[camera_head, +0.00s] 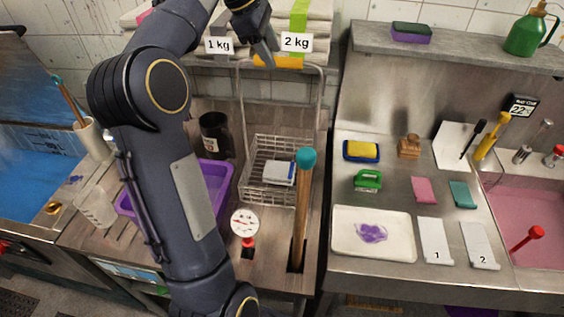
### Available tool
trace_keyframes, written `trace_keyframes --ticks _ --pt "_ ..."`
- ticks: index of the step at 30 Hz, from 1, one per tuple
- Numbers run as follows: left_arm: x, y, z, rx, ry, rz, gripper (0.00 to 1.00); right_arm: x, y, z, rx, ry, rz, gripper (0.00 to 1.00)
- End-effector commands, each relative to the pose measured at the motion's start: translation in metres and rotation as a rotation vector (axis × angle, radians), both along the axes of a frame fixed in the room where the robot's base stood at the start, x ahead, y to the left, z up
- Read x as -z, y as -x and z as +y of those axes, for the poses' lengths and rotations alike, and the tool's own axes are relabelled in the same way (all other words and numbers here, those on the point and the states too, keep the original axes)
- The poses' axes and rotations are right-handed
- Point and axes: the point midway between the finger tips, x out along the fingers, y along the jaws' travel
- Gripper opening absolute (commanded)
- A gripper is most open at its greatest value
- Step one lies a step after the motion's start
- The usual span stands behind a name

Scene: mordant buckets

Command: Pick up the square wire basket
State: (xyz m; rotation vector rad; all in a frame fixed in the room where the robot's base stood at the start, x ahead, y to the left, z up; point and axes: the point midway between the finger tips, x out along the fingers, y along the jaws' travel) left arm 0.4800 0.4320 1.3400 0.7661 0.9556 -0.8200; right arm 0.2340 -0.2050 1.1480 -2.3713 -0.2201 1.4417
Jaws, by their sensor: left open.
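The square wire basket (254,180) stands on the steel counter in the middle of the view. Its tall wire handle rises toward the shelf, with an orange-yellow grip (287,63) at the top. A white and blue item (279,173) lies in the basket. My left gripper (265,54) is open at the left part of the grip, with its dark fingers overlapping it. I cannot tell whether the fingers touch the grip. My left arm crosses the left of the view. My right gripper is not in view.
A wooden stick with a teal top (301,200) stands just right of the basket, and a dial gauge (245,222) is in front. The shelf with weight labels (297,42) is close behind the gripper.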

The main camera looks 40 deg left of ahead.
Motion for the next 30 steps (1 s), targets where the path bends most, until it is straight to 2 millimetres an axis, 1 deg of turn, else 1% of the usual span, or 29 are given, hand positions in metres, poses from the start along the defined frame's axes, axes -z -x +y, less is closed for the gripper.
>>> trace_keyframes --ticks 9,12,15,30 --pt "0.039 -0.017 -0.013 0.003 0.0 0.001 0.49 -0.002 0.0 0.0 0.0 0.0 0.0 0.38" --pt "0.048 -0.02 -0.015 0.003 -0.001 -0.001 0.49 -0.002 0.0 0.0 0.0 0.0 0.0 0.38" --pt "0.051 -0.022 -0.016 0.002 -0.002 -0.002 0.49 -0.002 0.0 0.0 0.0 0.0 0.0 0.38" --pt "0.053 -0.022 -0.016 0.002 -0.002 -0.002 0.49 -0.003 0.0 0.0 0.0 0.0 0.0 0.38"
